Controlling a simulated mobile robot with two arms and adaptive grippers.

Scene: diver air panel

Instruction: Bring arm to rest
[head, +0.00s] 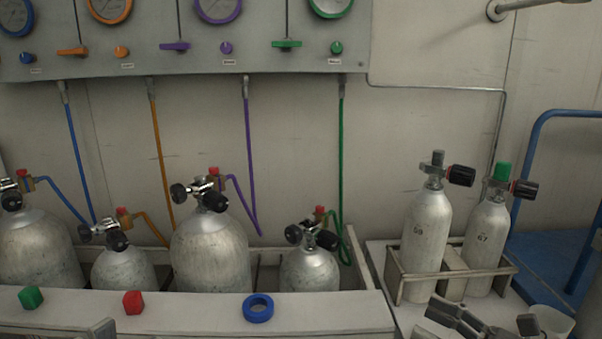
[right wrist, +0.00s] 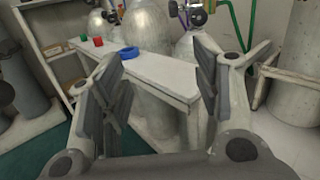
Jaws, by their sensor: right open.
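My right gripper (right wrist: 158,85) is open in the right wrist view, with its two grey-padded fingers spread wide and nothing between them. In the head view it shows at the bottom right (head: 462,318), in front of the small rack with two cylinders. A small grey piece at the bottom left of the head view looks like the tip of my left gripper (head: 104,328). The rest of it is cut off, so its opening is hidden.
A white ledge (head: 190,312) carries a green cube (head: 31,297), a red cube (head: 133,302) and a blue ring (head: 258,308). Several cylinders (head: 209,250) stand behind it. Two cylinders stand in a rack (head: 452,270). A gauge panel (head: 200,60) with coloured hoses hangs above.

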